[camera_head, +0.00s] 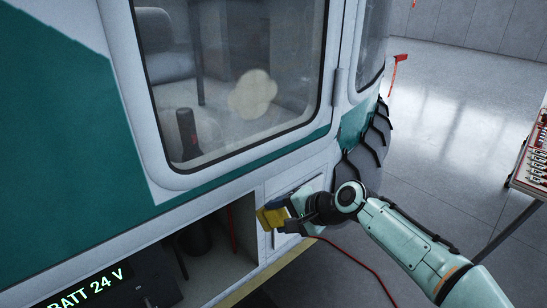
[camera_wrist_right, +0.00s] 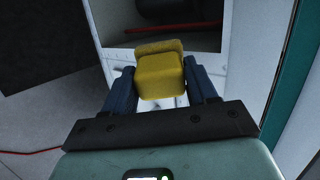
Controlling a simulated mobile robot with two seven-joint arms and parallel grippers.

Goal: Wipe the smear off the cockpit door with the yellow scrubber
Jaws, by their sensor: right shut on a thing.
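The cockpit door's window (camera_head: 235,75) fills the upper middle of the head view. A pale cream smear (camera_head: 252,94) shows on the lower right part of its glass. My right gripper (camera_head: 284,212) is below the window, in front of the white lower panel, shut on the yellow scrubber (camera_head: 270,218). In the right wrist view the scrubber (camera_wrist_right: 160,76) sits between the two dark blue fingers (camera_wrist_right: 160,88). The scrubber is apart from the smear, lower and slightly to the right. My left gripper is not in view.
An open compartment (camera_head: 215,250) with dark items lies below the door, left of my right gripper. A large dark tyre (camera_head: 370,145) stands behind my right arm. A red cable (camera_head: 365,265) runs across the floor. A tool tray (camera_head: 535,160) stands at the right edge.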

